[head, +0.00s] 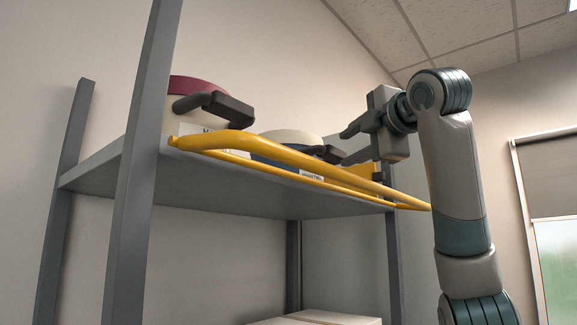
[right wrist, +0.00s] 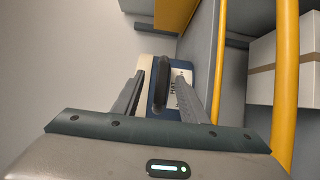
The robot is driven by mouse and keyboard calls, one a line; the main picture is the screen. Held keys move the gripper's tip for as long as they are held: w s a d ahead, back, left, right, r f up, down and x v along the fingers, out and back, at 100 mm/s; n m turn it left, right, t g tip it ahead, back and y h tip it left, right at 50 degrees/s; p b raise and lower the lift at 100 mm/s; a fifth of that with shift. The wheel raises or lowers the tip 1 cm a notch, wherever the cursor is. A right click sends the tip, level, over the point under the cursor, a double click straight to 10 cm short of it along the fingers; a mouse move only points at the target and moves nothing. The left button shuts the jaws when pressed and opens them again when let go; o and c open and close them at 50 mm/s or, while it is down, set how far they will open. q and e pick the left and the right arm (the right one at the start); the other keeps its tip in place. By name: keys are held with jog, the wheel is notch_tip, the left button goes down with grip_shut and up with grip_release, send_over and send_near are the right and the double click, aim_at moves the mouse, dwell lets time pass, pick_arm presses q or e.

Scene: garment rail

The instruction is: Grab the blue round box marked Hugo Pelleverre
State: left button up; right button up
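The blue round box (head: 275,152) has a cream lid and a dark handle and sits on the shelf behind the yellow rail. Its white front label is too small to read in the head view. In the right wrist view, a blue box (right wrist: 157,108) with a cream part, a dark handle and a partly hidden label starting with "H" lies ahead between the fingers. My right gripper (head: 350,143) is open and empty, above the shelf to the right of the box; it also shows in the right wrist view (right wrist: 160,88). My left gripper is out of view.
A white box with a crimson lid (head: 198,84) and dark handle stands left on the shelf. The yellow rail (head: 300,178) runs along the front edge of the grey shelf (head: 105,170). Grey posts (head: 138,160) flank it. A pale carton (head: 318,318) sits lower down.

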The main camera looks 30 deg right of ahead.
aim_at(341, 153)
jog(key=p+x, duration=0.2)
jog(key=x, duration=0.1)
jog(key=shift+w+f+p, duration=0.15)
jog(key=shift+w+p, duration=0.15)
jog(key=shift+w, duration=0.15)
jog(key=shift+w+f, duration=0.1)
jog(key=shift+w, duration=0.2)
grip_shut()
